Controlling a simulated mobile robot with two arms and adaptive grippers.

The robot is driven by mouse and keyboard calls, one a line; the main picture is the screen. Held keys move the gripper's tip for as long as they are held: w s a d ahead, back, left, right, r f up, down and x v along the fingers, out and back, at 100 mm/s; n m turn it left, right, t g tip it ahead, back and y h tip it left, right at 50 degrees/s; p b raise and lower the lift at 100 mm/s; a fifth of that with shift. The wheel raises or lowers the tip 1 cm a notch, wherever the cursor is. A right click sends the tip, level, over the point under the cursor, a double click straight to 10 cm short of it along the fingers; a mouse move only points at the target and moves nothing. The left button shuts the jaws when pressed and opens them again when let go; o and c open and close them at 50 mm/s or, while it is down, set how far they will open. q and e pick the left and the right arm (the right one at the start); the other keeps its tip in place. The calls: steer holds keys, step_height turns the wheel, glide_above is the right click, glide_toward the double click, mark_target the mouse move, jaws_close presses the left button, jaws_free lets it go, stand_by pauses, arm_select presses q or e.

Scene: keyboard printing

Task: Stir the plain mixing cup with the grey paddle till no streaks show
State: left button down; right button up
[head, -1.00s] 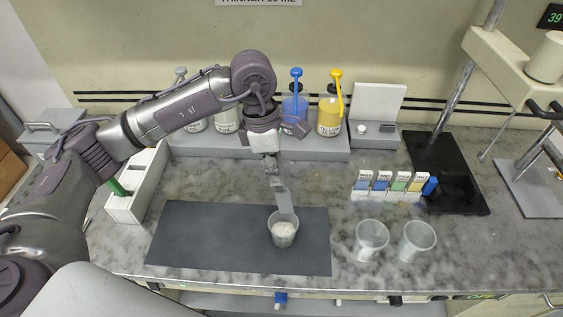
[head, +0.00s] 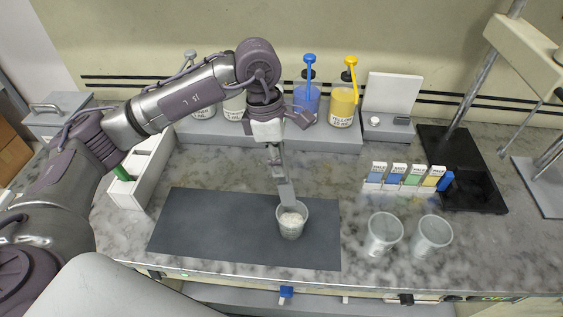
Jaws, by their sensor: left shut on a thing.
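The plain mixing cup (head: 291,225) stands upright on the dark mat (head: 215,228), near its right end. Whitish contents show inside it; I cannot make out streaks at this size. The grey paddle (head: 286,193) points down with its lower end in the cup's mouth, toward the back of the rim. My left gripper (head: 274,153) is above and behind the cup, shut on the paddle's upper part. The paddle's tip is hidden in the cup. My right gripper does not show.
Two empty clear cups (head: 384,234) stand to the right of the mat. Several colour cards (head: 404,176) stand behind them. Pump bottles, one blue (head: 306,98) and one yellow (head: 342,104), stand on a grey ledge. A white rack (head: 142,178) is at left.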

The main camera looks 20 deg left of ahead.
mark_target(280, 179)
arm_select(q)
steer(key=shift+a+f+b, duration=0.15)
steer(key=shift+f+b, duration=0.45)
steer(key=shift+f, duration=0.25)
steer(key=shift+d+f+b, duration=0.2)
steer(key=shift+f+b, duration=0.7)
steer(key=shift+f, duration=0.1)
steer(key=shift+d+f+b, duration=0.2)
steer(key=shift+f+b, duration=0.7)
steer(key=shift+f, duration=0.05)
steer(key=shift+s+d+f+b, duration=0.1)
steer(key=shift+d+f+b, duration=0.15)
steer(key=shift+f+b, duration=0.75)
steer(key=shift+s+d+f+b, duration=0.1)
steer(key=shift+d+f+b, duration=0.1)
steer(key=shift+f+b, duration=0.75)
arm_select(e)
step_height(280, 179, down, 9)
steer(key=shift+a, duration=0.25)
arm_select(q)
steer(key=shift+f, duration=0.1)
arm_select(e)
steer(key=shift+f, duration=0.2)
